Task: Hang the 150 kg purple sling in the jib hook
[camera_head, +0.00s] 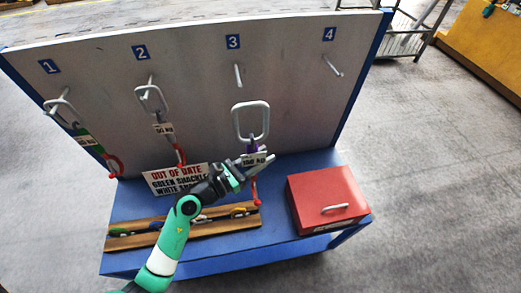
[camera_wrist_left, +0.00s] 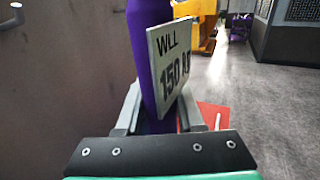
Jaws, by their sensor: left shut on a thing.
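The purple sling (camera_head: 252,147) hangs upright, with a large metal ring (camera_head: 263,122) at its top and a red hook (camera_head: 255,190) at its lower end. Its white tag reads 150 KG in the left wrist view (camera_wrist_left: 172,62). My left gripper (camera_head: 246,168) is shut on the purple sling (camera_wrist_left: 148,50) just below the ring. The ring is below peg 3 (camera_head: 238,76) and apart from it in the picture. I cannot make out the jib hook in either view. My right gripper is not in view.
Other slings hang on peg 1 (camera_head: 64,93) and peg 2 (camera_head: 150,80); peg 4 (camera_head: 334,66) is empty. A red box (camera_head: 327,192) and a wooden rack (camera_head: 151,238) rest on the blue bench (camera_head: 273,246). Grey floor is open to the right.

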